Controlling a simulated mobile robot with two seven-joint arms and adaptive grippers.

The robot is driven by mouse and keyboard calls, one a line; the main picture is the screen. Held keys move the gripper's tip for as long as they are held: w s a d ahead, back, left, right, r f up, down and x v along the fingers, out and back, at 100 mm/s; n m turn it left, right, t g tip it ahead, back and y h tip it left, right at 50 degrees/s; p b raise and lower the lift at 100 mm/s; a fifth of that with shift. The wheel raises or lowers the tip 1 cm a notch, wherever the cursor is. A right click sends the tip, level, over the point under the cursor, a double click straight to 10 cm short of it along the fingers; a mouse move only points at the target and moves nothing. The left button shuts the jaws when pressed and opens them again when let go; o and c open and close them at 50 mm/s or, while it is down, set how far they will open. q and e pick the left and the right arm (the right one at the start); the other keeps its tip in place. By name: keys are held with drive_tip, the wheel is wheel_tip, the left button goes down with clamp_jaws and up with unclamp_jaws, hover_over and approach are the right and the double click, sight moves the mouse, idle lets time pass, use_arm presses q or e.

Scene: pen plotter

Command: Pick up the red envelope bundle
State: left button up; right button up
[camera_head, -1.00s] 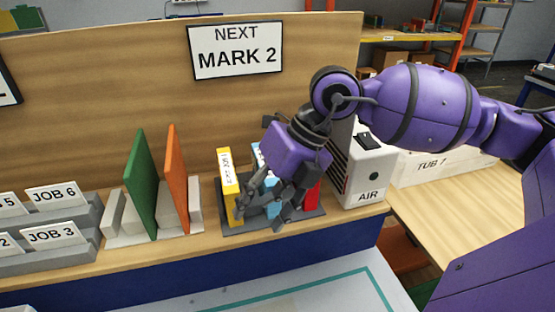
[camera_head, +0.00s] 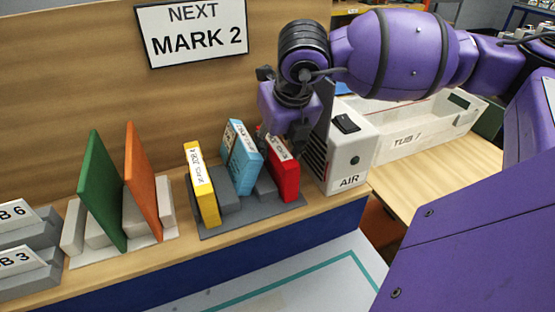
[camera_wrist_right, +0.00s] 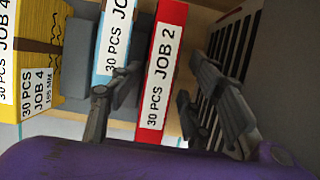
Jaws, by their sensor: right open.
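The red envelope bundle (camera_head: 284,178) stands tilted in the right end of a grey rack (camera_head: 235,219) on the shelf. In the right wrist view the red bundle (camera_wrist_right: 160,72) carries a white label reading "30 PCS JOB 2". My right gripper (camera_head: 284,143) is open at the bundle's top, hiding part of it. In the right wrist view the fingers (camera_wrist_right: 158,92) are on either side of the red bundle; I cannot tell whether they touch it. My left gripper is not in view.
A blue bundle (camera_head: 242,160) and a yellow bundle (camera_head: 202,188) stand left of the red one. A white AIR box (camera_head: 350,158) stands close on the right. Green (camera_head: 101,190) and orange (camera_head: 144,180) panels stand further left. A "NEXT MARK 2" sign (camera_head: 193,33) hangs behind.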

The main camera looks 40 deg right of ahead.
drive_tip(key=shift+w+f, duration=0.25)
drive_tip(key=shift+f, duration=0.2)
drive_tip(key=shift+f, duration=0.2)
idle(0.4)
clamp_jaws()
idle(0.5)
